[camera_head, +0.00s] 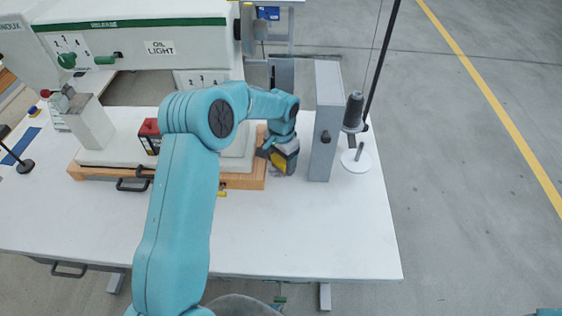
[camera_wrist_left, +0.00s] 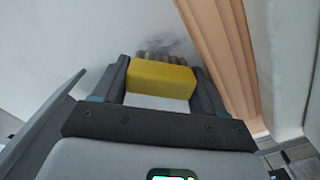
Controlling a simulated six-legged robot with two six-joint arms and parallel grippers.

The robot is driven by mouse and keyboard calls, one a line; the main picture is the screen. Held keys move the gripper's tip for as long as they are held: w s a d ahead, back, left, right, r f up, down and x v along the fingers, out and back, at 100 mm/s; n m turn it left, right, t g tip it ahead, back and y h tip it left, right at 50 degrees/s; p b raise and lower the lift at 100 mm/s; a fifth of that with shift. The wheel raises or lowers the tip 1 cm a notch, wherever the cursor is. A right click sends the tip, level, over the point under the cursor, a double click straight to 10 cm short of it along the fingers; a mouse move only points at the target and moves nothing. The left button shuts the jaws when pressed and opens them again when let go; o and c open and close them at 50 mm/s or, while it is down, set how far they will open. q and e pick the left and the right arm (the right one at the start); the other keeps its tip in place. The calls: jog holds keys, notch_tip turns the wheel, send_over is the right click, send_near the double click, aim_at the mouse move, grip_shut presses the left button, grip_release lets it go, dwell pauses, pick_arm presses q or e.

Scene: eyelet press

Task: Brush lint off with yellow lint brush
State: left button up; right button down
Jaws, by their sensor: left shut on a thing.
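The yellow lint brush (camera_wrist_left: 160,78) is held between the two fingers of my left gripper (camera_wrist_left: 162,82) in the left wrist view. Its grey bristles (camera_wrist_left: 160,57) point away from the gripper, at a greyish patch of lint (camera_wrist_left: 178,42) on the white surface. I cannot tell whether the bristles touch it. In the head view the left gripper (camera_head: 284,156) is low over the white table (camera_head: 310,235), between the wooden base's right end and the grey box, with a bit of the yellow brush (camera_head: 279,161) showing. My right gripper is not in view.
A tall grey box (camera_head: 326,120) stands close right of the gripper. Beside it is a thread stand with a dark spool (camera_head: 353,110). The wooden base (camera_head: 245,180) under the white sewing machine (camera_head: 140,30) lies close left. The front table area is clear.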

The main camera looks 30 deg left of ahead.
pick_arm(q)
jog(key=shift+w+a+r, duration=0.3)
jog(key=shift+w, duration=0.15)
jog(key=shift+s+d+f+b, duration=0.35)
jog(key=shift+s+d+b, duration=0.1)
jog(key=shift+s, duration=0.15)
jog(key=shift+s+d, duration=0.2)
jog(key=shift+s, duration=0.25)
jog(key=shift+s+d+b, duration=0.5)
jog(key=shift+s+d, duration=0.05)
jog(key=shift+s, duration=0.25)
jog(key=shift+s+d+r, duration=0.1)
jog(key=shift+s+d, duration=0.1)
jog(key=shift+s, duration=0.2)
jog(key=shift+w, duration=0.1)
jog(key=shift+r+p, duration=1.85)
jog(key=shift+r, duration=1.1)
